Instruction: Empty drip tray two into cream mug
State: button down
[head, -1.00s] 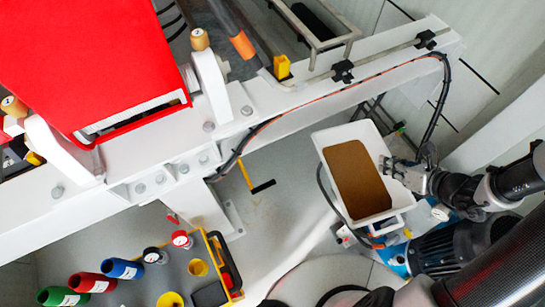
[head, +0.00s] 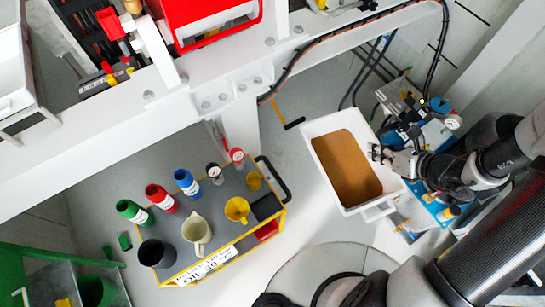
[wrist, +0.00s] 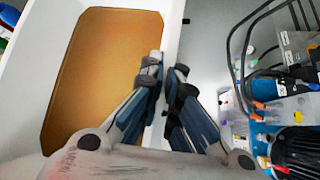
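A white drip tray (head: 382,204) holds brown liquid (head: 345,165) across its floor; no number is readable on it. My gripper (head: 378,153) is at the tray's right rim in the head view. In the wrist view, the fingers of my gripper (wrist: 167,75) close on the tray's white rim (wrist: 172,30), one finger on each side. The tray looks about level and appears held above the floor. The cream mug (head: 197,233) stands upright on a grey cart top, to the left of the tray and apart from it.
The yellow-framed cart (head: 228,195) also carries a dark container (head: 156,252), a yellow funnel (head: 237,209), and green, red and blue bottles (head: 187,183). A white beam (head: 225,90) crosses behind. A blue pump with hoses (head: 437,133) is at the right. Floor shows between tray and cart.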

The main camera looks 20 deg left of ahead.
aim_at(195, 229)
jog(key=k+j+u, duration=0.1)
jog(key=k, duration=0.3)
jog(key=u, duration=1.1)
jog(key=i+u, duration=0.1)
jog(key=i, duration=0.4)
